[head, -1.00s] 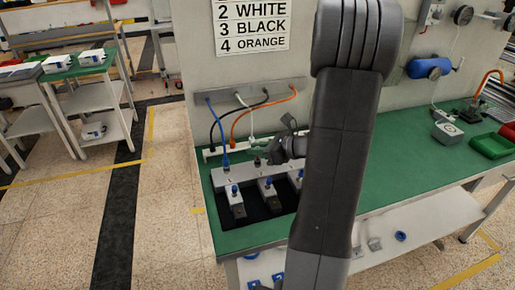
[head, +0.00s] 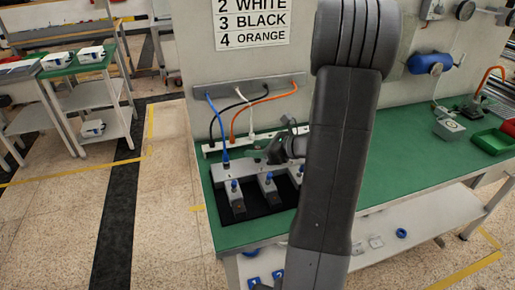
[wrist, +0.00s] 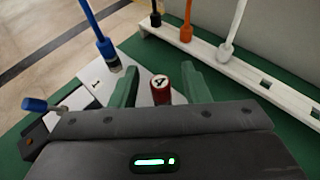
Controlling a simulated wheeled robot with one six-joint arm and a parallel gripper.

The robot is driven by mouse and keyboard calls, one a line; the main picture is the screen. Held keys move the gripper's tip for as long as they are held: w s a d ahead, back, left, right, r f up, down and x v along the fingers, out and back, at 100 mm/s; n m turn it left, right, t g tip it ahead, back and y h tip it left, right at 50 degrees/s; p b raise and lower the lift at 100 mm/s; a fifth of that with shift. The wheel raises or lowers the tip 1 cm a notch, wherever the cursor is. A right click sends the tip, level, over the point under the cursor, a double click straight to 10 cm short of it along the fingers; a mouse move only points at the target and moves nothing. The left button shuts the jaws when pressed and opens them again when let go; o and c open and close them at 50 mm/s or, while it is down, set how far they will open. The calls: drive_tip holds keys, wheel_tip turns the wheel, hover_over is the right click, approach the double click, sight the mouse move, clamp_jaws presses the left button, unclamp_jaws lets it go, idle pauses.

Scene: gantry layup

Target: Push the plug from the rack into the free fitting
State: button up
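My gripper (wrist: 160,75) has two green fingers, standing apart. A red cylinder with a "4" on its top (wrist: 161,88) shows between them, with gaps on both sides. In the head view my gripper (head: 258,148) is low over the grey fitting block (head: 212,167), partly hidden by my arm. A blue plug (wrist: 112,58) stands at the block's left end by the label "1". The white rack (wrist: 248,68) behind holds a black plug (wrist: 156,19), an orange plug (wrist: 186,33) and a white plug (wrist: 227,50). The block's right part is hidden.
Blue-knobbed units (head: 237,197) stand on a black mat in front of the block. Cables hang from a grey wall bar (head: 270,84) under a colour list sign (head: 250,25).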

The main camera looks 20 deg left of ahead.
drive_tip(key=shift+d, duration=0.1)
drive_tip(key=v, duration=1.3)
drive_tip(key=shift+d, duration=0.35)
drive_tip(key=shift+a, duration=0.1)
drive_tip(key=x, duration=1.3)
drive_tip(key=shift+a, duration=0.4)
drive_tip(key=shift+r, duration=0.3)
drive_tip(key=shift+d+f, duration=0.1)
